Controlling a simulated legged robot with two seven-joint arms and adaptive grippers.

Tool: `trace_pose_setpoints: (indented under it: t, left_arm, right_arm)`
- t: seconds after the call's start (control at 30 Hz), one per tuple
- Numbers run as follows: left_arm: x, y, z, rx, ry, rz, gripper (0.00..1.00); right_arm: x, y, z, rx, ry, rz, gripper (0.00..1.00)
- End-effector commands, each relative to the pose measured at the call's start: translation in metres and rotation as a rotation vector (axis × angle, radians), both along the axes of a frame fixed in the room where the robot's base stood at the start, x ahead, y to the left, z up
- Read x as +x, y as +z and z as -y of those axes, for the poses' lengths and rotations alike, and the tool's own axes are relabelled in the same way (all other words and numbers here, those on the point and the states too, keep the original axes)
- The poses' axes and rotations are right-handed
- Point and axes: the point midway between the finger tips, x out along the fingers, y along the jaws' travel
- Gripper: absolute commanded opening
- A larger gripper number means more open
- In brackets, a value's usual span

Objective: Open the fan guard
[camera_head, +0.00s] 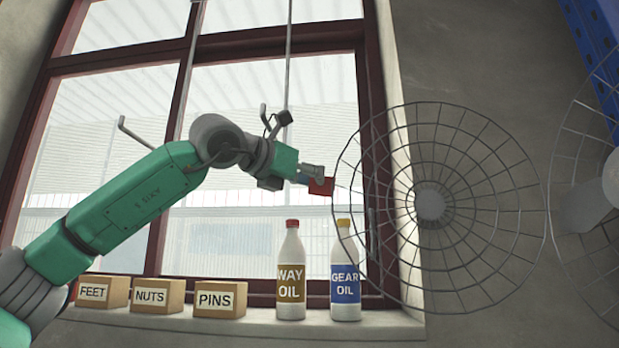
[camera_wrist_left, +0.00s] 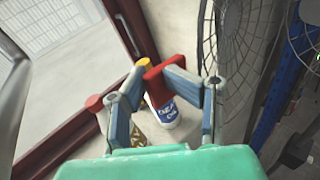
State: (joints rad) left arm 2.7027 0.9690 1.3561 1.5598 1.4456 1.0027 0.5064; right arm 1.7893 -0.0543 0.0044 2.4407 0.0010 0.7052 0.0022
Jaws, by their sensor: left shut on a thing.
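The round wire fan guard (camera_head: 432,204), with a grey disc at its centre, stands swung out to the left, facing me. The rest of the fan (camera_head: 598,190) is at the right edge, partly cut off. A red tab (camera_head: 321,186) sits at the guard's left rim. My left gripper (camera_head: 312,173) reaches in from the left and is shut on the tab. In the left wrist view the red tab (camera_wrist_left: 157,82) is at the fingertips, and the guard's wires (camera_wrist_left: 238,50) rise to the right. My right gripper is out of view.
A way oil bottle (camera_head: 290,272) and a gear oil bottle (camera_head: 345,272) stand on the windowsill (camera_head: 270,330), below my gripper. Boxes of feet (camera_head: 101,293), nuts (camera_head: 157,297) and pins (camera_head: 221,300) are to their left. A blue rack (camera_head: 596,60) is at upper right.

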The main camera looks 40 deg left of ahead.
Motion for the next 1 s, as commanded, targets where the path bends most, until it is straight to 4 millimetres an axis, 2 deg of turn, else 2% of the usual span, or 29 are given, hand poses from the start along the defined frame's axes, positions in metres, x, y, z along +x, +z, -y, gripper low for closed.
trace_pose_setpoints:
  t: [0.03, 0.07, 0.1, 1.0]
  left_arm:
    - [0.0042, -0.0081, 0.0014, 0.002, -0.003, -0.017, 0.0]
    - [0.0042, -0.0084, 0.0008, 0.002, -0.003, -0.017, 0.27]
    - [0.0041, -0.0087, 0.0004, 0.003, -0.003, -0.018, 0.31]
    - [-0.0025, -0.004, -0.0007, 0.006, 0.004, -0.005, 0.31]
  right_arm:
    - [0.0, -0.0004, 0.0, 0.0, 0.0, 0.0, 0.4]
    - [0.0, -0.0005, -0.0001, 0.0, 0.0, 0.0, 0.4]
    - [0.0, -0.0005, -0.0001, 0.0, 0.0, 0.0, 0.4]
    - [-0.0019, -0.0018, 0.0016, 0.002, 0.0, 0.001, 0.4]
